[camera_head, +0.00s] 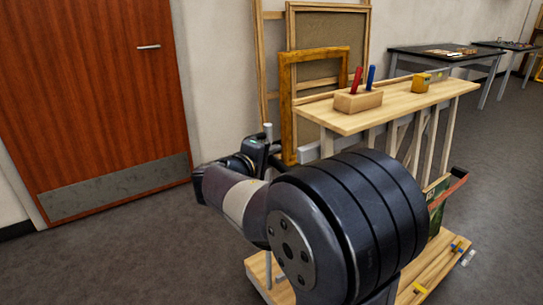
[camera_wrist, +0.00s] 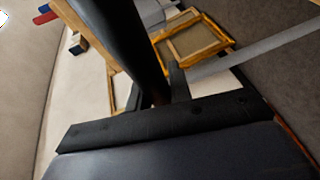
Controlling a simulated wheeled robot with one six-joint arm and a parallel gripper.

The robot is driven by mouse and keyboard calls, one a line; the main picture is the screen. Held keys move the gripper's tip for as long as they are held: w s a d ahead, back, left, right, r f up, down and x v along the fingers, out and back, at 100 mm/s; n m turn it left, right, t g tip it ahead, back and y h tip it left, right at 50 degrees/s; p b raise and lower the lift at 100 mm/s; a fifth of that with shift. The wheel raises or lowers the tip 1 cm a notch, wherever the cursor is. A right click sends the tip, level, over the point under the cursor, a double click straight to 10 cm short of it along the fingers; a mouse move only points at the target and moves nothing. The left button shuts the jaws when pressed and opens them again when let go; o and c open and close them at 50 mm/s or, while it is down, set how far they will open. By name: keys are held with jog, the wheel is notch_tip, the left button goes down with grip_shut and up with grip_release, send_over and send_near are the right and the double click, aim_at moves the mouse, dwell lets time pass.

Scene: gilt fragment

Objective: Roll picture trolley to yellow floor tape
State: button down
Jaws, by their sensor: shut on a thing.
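The picture trolley (camera_head: 400,105) is a pale wooden frame with a top shelf, uprights and a low deck. It stands right of and behind my arm in the head view. A grey post (camera_head: 268,131) rises at its left end, beside my gripper (camera_head: 256,150). In the wrist view my gripper (camera_wrist: 162,92) is shut around a dark round bar (camera_wrist: 128,35), which looks like the trolley's handle. My arm hides much of the trolley's lower middle and part of the handle. I see no yellow floor tape in either view.
A wooden block with red and blue handles (camera_head: 358,100) and a small yellow item (camera_head: 421,82) sit on the top shelf. Frames (camera_head: 328,60) lean at the wall. A red-brown door (camera_head: 90,100) is at left. Dark tables (camera_head: 447,55) stand back right. Floor at left is clear.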

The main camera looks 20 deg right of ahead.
aim_at(272, 158)
jog(key=d+b, duration=0.1)
jog(key=d, duration=0.1)
jog(key=w+d+b, duration=0.1)
jog(key=d, duration=0.2)
jog(key=shift+d, duration=0.1)
dwell(0.4)
jog(key=c, duration=1.3)
grip_release()
jog(key=v, duration=1.1)
jog(key=shift+p, duration=0.4)
